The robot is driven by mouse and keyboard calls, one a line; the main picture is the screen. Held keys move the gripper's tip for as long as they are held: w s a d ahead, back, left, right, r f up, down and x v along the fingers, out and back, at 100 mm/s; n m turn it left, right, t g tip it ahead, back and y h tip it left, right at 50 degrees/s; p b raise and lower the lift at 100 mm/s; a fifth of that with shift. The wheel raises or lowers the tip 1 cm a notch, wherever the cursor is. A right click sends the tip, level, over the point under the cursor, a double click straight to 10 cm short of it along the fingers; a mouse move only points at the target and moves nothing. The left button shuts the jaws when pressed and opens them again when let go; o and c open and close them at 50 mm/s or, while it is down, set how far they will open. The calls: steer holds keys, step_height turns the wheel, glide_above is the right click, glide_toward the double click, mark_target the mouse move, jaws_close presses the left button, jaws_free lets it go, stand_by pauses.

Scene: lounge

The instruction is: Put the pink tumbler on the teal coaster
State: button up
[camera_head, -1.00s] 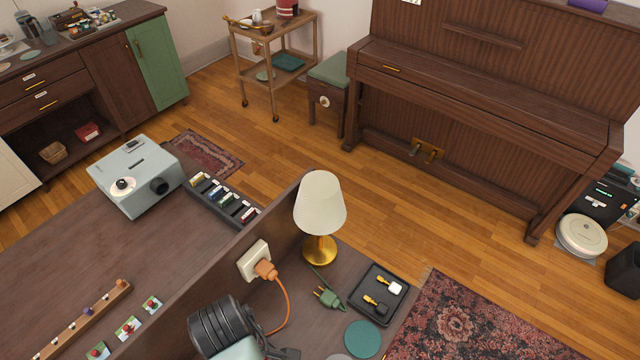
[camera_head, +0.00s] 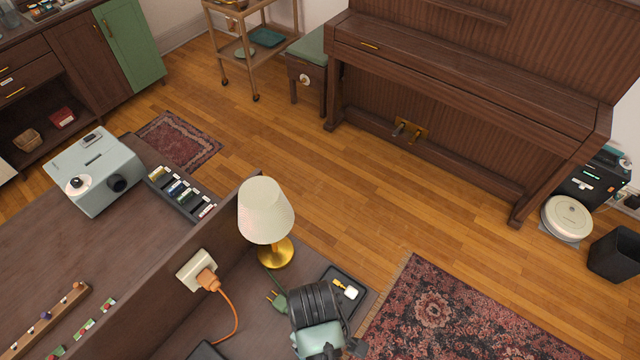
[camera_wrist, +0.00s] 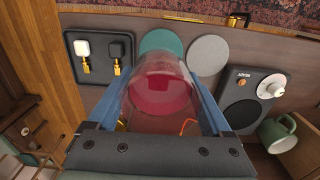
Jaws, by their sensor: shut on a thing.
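The pink tumbler (camera_wrist: 160,98), see-through with a deep pink end, is between the two blue fingers of my gripper (camera_wrist: 158,82), which is shut on it. The teal coaster (camera_wrist: 162,42) lies flat on the shelf, partly covered by the tumbler in the wrist view. The tumbler's height above the shelf is hard to tell. In the head view my wrist hides the tumbler, the fingertips and the teal coaster.
A grey coaster (camera_wrist: 208,54) lies beside the teal one. A black tray (camera_wrist: 99,57) with two small keyed items, a speaker (camera_wrist: 246,98) and a green mug (camera_wrist: 278,133) are close by. A lamp (camera_head: 266,210) and an orange-corded plug (camera_head: 207,280) stand near my arm.

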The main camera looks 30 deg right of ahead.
steer(key=shift+a+f, duration=0.1)
steer(key=shift+f, duration=3.85)
steer(key=shift+f, duration=0.1)
steer(key=o, duration=1.4)
steer(key=shift+o, duration=0.2)
